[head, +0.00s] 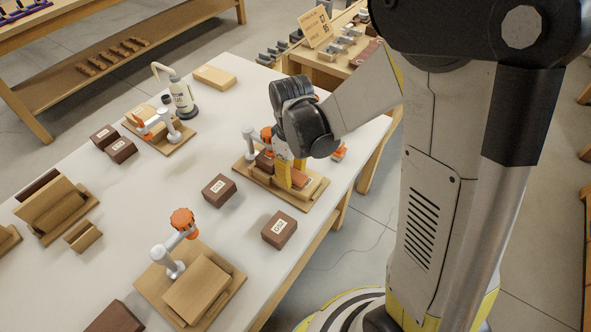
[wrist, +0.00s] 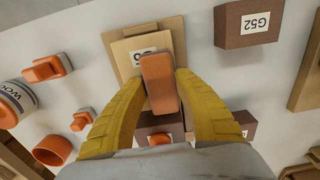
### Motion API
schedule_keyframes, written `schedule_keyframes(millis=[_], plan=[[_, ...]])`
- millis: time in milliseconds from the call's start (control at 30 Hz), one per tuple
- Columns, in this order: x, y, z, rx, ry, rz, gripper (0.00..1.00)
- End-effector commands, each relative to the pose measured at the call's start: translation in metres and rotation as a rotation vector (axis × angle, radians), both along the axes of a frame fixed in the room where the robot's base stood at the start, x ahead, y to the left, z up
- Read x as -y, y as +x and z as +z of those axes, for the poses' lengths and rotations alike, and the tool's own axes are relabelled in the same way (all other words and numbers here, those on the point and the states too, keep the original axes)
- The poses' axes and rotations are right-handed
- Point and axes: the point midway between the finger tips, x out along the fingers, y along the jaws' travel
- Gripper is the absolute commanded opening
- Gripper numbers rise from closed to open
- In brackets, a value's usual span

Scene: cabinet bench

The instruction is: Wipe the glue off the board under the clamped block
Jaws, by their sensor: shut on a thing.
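My gripper (head: 291,181) is over the workpiece board (head: 312,190) on the right side of the bench. Its yellow fingers (wrist: 160,103) are closed on the sides of an orange-brown block (wrist: 158,80). A dark brown block (head: 264,162) sits on the board, beside a grey clamp (head: 250,147) with an orange handle. The wrist view shows the tan board (wrist: 122,60) under the held block, with a white label partly covered. Part of a dark block shows between the fingers. I cannot make out the glue, nor whether the held block touches the board.
Loose dark labelled blocks (head: 219,187) and (head: 279,229) lie on the white bench near the board. Another clamp station (head: 190,278) stands in front.

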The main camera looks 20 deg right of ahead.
Motion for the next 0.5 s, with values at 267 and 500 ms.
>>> schedule_keyframes(millis=[267,500], plan=[[-0.0057,-0.004,0.0005,0.0,0.0,0.0,0.03],[-0.0055,-0.004,0.0043,0.0,0.0,0.0,0.03]])
